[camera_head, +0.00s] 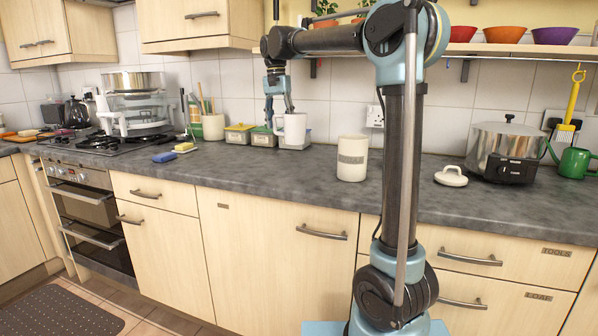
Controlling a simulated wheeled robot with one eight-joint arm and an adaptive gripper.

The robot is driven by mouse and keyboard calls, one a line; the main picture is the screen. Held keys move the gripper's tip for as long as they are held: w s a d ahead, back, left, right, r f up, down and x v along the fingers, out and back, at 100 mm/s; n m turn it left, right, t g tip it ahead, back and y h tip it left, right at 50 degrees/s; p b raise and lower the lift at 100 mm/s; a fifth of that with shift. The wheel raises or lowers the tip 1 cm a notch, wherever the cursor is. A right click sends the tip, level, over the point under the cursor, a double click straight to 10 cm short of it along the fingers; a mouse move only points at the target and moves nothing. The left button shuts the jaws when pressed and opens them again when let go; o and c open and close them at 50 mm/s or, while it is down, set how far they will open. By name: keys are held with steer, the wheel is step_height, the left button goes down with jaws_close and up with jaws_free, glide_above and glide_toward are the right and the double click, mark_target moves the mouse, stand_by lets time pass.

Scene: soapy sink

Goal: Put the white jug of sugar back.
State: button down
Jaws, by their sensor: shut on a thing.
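The white jug (295,128) is at the back of the grey worktop, by the wall. It appears just above or in front of a pale box at the right end of a row of small lidded boxes. My gripper (279,112) reaches down from above and is shut on the jug at its left, handle side. The jug looks upright. I cannot tell whether its base touches anything. The fingertips are small in this view.
A white canister (352,158) stands right of the jug. A white lid (451,176), a steel pot (500,142) and a green watering can (575,162) are farther right. A yellow-lidded box (240,134) and green-lidded box (263,137) stand left. The front worktop is clear.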

steer(key=shift+w+d, duration=0.15)
steer(key=shift+d, duration=0.2)
steer(key=shift+f, duration=5)
steer(key=c, duration=0.7)
jaws_free()
steer(key=shift+f, duration=0.1)
steer(key=shift+c, duration=0.2)
steer(key=r, duration=1.2)
steer(key=shift+a+r, duration=0.1)
steer(key=shift+a, duration=0.3)
